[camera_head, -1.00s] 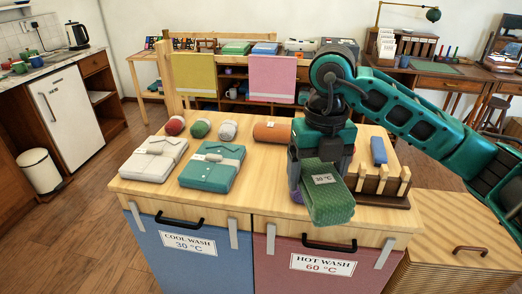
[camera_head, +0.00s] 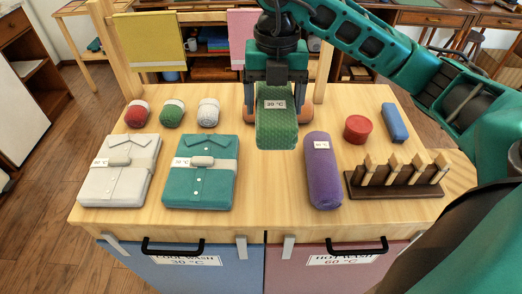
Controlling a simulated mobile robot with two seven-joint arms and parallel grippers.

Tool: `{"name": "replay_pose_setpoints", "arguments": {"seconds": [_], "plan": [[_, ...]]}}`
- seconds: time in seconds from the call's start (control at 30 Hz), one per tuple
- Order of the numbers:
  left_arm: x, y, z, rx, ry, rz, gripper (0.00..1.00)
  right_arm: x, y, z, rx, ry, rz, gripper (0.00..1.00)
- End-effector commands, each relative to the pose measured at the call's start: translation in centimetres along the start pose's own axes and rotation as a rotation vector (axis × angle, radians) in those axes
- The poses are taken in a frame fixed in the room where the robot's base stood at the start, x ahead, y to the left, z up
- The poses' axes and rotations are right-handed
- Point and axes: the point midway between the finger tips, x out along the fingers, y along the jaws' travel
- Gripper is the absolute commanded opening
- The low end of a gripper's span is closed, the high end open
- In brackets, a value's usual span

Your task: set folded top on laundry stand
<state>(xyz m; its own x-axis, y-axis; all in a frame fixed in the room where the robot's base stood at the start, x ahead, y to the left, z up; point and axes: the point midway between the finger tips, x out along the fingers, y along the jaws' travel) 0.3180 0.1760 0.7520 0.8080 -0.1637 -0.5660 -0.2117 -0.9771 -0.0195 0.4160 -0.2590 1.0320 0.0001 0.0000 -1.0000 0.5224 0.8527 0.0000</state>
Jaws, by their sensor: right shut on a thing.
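My right gripper (camera_head: 277,84) is shut on a green knitted folded cloth (camera_head: 276,130) with a small white temperature label. The cloth points toward me over the back middle of the light wooden laundry stand (camera_head: 265,190); I cannot tell whether it touches the top. Orange shows on both sides of the gripper, mostly hidden behind it. A folded white top (camera_head: 120,177) and a folded teal top (camera_head: 200,185) lie side by side on the stand's left half. My left gripper is not in view.
Red, green and white rolls (camera_head: 171,115) sit behind the tops. A purple roll (camera_head: 323,170), red cylinder (camera_head: 358,129), blue block (camera_head: 394,122) and dark peg rack (camera_head: 396,187) fill the right. Yellow (camera_head: 150,41) and pink cloths hang behind. Bare wood lies between the teal top and purple roll.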

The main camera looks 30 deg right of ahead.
Motion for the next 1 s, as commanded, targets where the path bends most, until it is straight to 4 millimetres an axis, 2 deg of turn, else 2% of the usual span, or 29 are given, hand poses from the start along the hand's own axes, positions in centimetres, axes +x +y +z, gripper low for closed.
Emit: {"name": "replay_pose_setpoints", "arguments": {"seconds": [0.03, 0.2, 0.5, 0.83, 1.0], "plan": [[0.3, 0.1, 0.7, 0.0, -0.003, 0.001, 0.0, 1.5, 0.0, -0.2, -0.002, 0.006, -0.002, 0.46], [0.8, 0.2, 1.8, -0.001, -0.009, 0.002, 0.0, 6.0, -0.1, -0.2, 0.001, 0.008, -0.004, 0.46], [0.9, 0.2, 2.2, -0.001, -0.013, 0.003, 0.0, 13.0, -0.1, -0.1, 0.001, 0.005, -0.003, 0.46], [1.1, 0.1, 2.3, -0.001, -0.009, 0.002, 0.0, 15.9, -0.1, -0.1, 0.0, 0.003, -0.003, 0.46], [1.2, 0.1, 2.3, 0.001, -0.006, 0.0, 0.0, 18.6, 0.0, -0.1, 0.0, 0.004, -0.001, 0.46]]}}
